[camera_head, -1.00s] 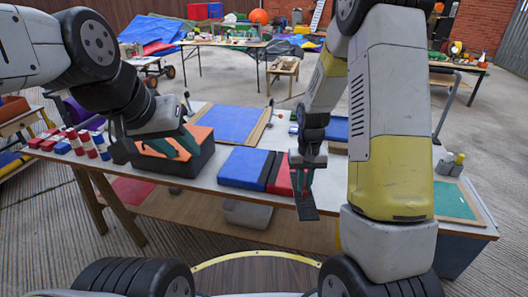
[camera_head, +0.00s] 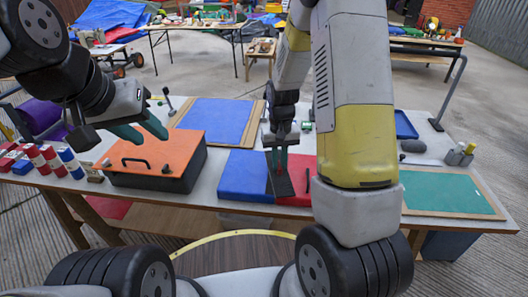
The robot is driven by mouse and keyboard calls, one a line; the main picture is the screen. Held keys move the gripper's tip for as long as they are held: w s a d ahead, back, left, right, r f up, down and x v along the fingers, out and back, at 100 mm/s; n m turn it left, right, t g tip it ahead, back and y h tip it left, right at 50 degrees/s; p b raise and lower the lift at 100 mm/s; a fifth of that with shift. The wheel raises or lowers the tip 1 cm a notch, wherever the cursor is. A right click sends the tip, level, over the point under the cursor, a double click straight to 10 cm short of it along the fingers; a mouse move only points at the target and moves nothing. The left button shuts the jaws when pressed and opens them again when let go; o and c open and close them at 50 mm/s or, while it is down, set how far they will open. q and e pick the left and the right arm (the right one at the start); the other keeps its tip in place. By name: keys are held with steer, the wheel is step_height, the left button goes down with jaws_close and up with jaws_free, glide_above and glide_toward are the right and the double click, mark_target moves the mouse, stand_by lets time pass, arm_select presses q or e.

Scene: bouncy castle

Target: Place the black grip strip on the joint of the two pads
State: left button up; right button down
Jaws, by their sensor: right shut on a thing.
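The blue pad (camera_head: 240,176) and the red pad (camera_head: 301,174) lie side by side at the front of the table, the red one partly hidden by my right arm. My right gripper (camera_head: 278,168) points down over the joint between them, shut on the black grip strip (camera_head: 280,186). The strip appears tilted, its lower end toward the front edge of the pads. I cannot tell whether it touches them. My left gripper (camera_head: 141,132) is open and empty, behind and above the orange-topped black box.
The orange-topped black box (camera_head: 153,161) stands left of the pads, with red, white and blue cylinders (camera_head: 50,160) beyond it. A blue panel (camera_head: 213,118) lies behind. A green panel (camera_head: 450,193), bottles (camera_head: 460,154) and a blue tray (camera_head: 404,125) are at right.

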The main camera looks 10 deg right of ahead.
steer(key=shift+s, duration=0.4)
steer(key=s+m, duration=0.1)
steer(key=s, duration=0.2)
steer(key=s+m, duration=0.1)
steer(key=s, duration=0.2)
steer(key=s+m, duration=0.1)
steer(key=s, duration=0.2)
steer(key=shift+s+d+r, duration=0.2)
steer(key=shift+s+r, duration=0.1)
steer(key=shift+r, duration=0.1)
steer(key=w, duration=0.5)
steer(key=w+f, duration=0.1)
steer(key=w, duration=0.9)
steer(key=shift+d+f, duration=0.2)
steer(key=shift+d, duration=0.1)
steer(key=shift+w+f, duration=0.25)
steer(key=shift+f, duration=1.55)
steer(key=c, duration=1.8)
jaws_free()
steer(key=shift+f, duration=0.15)
steer(key=o, duration=0.4)
